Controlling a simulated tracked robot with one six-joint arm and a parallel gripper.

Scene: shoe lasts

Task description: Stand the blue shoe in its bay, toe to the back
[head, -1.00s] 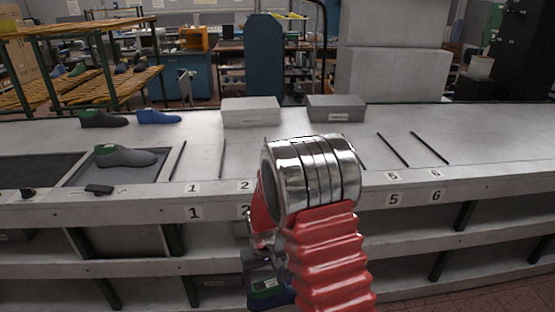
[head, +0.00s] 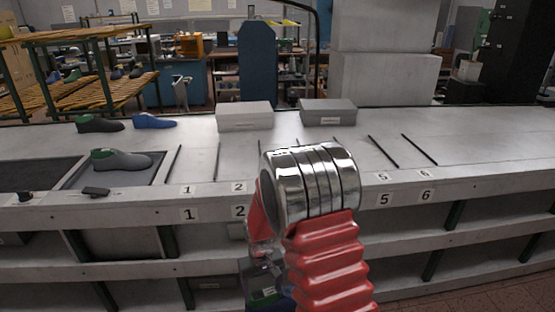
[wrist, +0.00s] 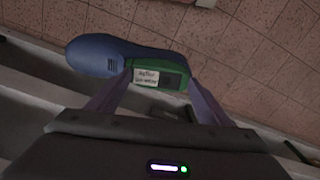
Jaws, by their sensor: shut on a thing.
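The blue shoe (wrist: 98,56) is in my gripper (wrist: 160,80), with the fingers on either side of its green heel part, which bears a white label. Its rounded blue toe points left in the wrist view, and floor tiles show beyond it. In the head view the shoe (head: 268,293) shows only in part, low in front of the bench's shelves and below the bench top, behind my red and silver arm. Numbered bays lie on the bench top (head: 200,152), split by dark strips. Labels 1, 2, 5 and 6 show; my arm hides the middle ones.
A grey shoe (head: 122,160) lies in a tray at left. A dark shoe (head: 98,125) and another blue shoe (head: 154,121) stand behind it. Two grey boxes (head: 245,116) (head: 328,112) stand at the back of the bench. The bench top at right is clear.

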